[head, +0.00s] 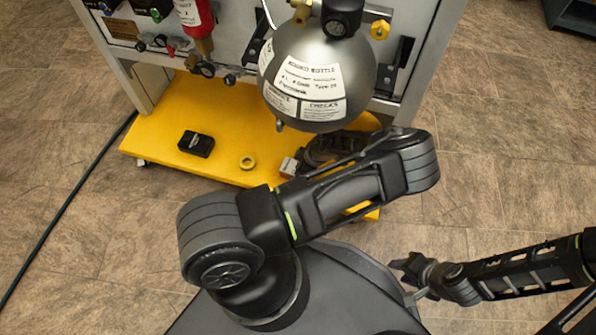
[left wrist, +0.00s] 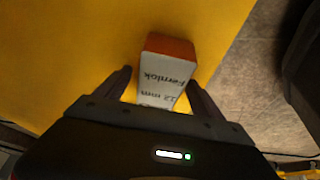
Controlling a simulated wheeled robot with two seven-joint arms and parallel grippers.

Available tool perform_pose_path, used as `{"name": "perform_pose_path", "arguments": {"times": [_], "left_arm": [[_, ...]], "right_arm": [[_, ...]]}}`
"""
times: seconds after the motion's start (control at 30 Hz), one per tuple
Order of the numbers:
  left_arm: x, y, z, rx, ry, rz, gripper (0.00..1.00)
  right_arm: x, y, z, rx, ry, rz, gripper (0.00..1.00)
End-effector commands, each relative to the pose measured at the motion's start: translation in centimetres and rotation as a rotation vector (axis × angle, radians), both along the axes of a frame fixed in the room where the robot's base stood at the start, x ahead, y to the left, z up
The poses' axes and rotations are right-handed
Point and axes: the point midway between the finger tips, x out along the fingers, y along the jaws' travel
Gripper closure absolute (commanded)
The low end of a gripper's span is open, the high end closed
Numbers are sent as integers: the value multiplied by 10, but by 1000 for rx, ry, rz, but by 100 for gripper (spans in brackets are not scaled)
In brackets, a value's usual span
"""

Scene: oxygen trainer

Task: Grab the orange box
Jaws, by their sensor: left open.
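The box (left wrist: 165,70) has an orange end and a white side with dark printed text. It lies on the yellow base plate (left wrist: 60,50) in the left wrist view. My left gripper (left wrist: 157,78) is open, with one finger on each side of the box. Whether the fingers touch it, I cannot tell. In the head view the small pale box (head: 289,167) shows at the tip of my left gripper (head: 300,163), partly hidden. My right gripper (head: 410,268) is at the lower right, away from the box and over the floor; its jaw opening is unclear.
A grey gas bottle (head: 318,75) hangs over the base on the trainer panel, close to my left gripper. A black cable (head: 70,200) crosses the floor at left.

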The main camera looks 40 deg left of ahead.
Motion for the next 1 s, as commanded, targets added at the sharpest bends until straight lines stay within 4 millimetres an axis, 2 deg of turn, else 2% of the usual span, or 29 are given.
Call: {"name": "perform_pose_path", "arguments": {"times": [0.3,1.0], "left_arm": [[0,0,0,0,0,0,23],[0,0,0,0,0,0,81]], "right_arm": [[0,0,0,0,0,0,64],[0,0,0,0,0,0,64]]}}
